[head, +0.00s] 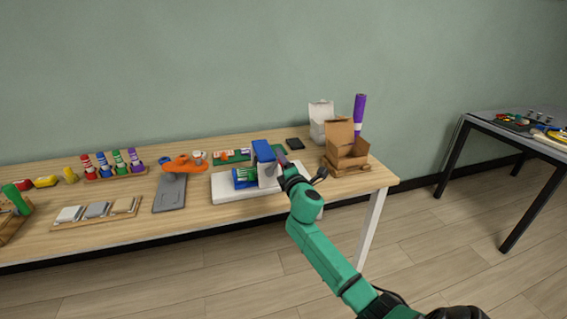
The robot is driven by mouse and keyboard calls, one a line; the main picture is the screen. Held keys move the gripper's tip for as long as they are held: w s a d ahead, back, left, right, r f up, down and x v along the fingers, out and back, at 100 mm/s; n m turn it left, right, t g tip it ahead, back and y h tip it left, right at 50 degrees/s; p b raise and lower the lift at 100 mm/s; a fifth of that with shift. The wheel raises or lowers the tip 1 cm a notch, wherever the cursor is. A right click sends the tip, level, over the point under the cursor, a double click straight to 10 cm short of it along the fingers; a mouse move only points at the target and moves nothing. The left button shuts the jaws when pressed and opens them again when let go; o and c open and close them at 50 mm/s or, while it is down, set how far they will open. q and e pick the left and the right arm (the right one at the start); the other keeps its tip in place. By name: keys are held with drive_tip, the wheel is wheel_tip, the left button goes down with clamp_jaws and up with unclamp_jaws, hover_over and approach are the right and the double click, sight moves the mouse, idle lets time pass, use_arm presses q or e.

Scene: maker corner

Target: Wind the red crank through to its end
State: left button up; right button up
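A machine with a blue top (263,150), a grey upright and a blue-and-green part low on its left stands on a white base (228,193) on the wooden table. My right gripper (284,167) is at the right side of this machine, close against it. A small dull reddish patch shows at the fingers. I cannot tell if it is the red crank, which is otherwise hidden by my gripper and wrist. Whether the fingers are open or closed is too small to see.
An open cardboard box (345,150), a white box (321,118) and a purple roll (359,110) stand at the table's right end. Left of the machine are an orange part on a grey stand (170,194) and a wooden tray (75,219) of blocks.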

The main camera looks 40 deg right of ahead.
drive_tip(key=shift+f, duration=0.1)
drive_tip(key=shift+s, duration=0.3)
drive_tip(key=v, duration=1.4)
drive_tip(key=shift+a, duration=0.15)
